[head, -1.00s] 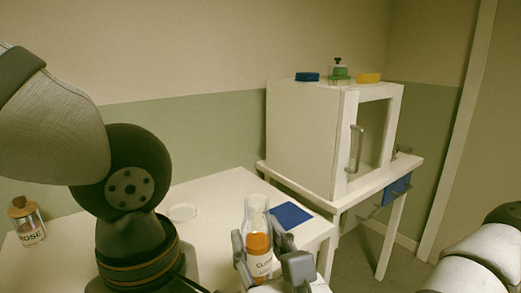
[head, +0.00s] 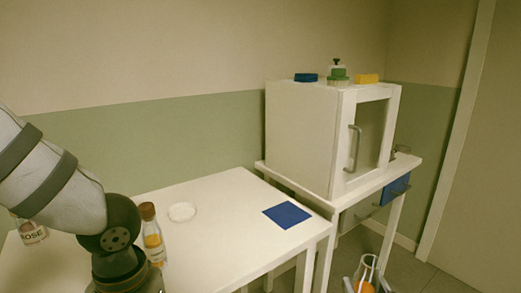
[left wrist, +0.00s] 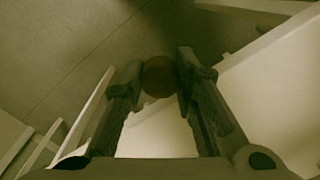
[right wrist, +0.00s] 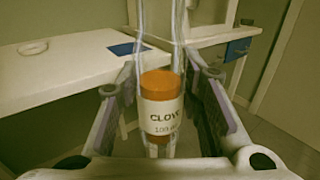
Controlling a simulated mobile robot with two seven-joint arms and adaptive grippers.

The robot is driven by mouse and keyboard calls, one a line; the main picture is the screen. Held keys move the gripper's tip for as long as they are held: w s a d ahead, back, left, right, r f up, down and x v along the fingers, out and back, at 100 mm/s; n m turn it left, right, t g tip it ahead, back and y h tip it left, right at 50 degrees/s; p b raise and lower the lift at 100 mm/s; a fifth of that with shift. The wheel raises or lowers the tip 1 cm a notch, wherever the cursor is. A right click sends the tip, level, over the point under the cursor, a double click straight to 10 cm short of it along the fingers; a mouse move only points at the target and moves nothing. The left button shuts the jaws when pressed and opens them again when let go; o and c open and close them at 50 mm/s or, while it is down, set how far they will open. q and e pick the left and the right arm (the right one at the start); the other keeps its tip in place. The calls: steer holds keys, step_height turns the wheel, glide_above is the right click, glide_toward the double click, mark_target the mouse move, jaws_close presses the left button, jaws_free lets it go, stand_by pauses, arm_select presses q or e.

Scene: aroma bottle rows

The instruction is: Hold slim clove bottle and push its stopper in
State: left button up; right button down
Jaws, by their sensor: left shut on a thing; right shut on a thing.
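The slim clove bottle (head: 364,286) shows at the bottom of the head view, its clear neck without a stopper. My right gripper (head: 367,288) is shut on it, off the front right of the table. In the right wrist view the clove bottle (right wrist: 160,103) looks upright, with orange liquid and a "CLOVE" label; its top is cut off. In the left wrist view my left gripper (left wrist: 158,70) is shut on a round brown stopper (left wrist: 158,84), seen above floor and table edge. The left gripper's fingers are out of the head view.
A rose bottle (head: 33,234) and another brown-topped bottle with orange liquid (head: 153,247) stand by my left arm. The white table (head: 225,240) bears a blue mat (head: 287,214) and a white dish (head: 182,211). A white cabinet (head: 302,135) stands at the back right.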

stand_by(0.4)
steer(key=s+a+f+n+g+y, duration=0.1)
steer(key=a+n+g+y, duration=0.3)
steer(key=a+n+y, duration=0.4)
steer(key=a+y, duration=0.3)
steer(key=a, duration=0.1)
steer(key=shift+s+a+f+y, duration=0.3)
steer(key=shift+s+a+f, duration=0.05)
steer(key=shift+a, duration=0.05)
arm_select(q)
steer(key=w+d+r, duration=0.7)
steer(key=d, duration=0.1)
steer(key=d+r+m, duration=0.1)
steer(key=d+r, duration=0.3)
steer(key=d, duration=0.3)
steer(key=s+d+r+m, duration=0.1)
steer(key=d+r, duration=0.4)
steer(key=d, duration=0.2)
steer(key=shift+r+h, duration=0.3)
steer(key=shift+s, duration=0.1)
steer(key=shift+f, duration=2)
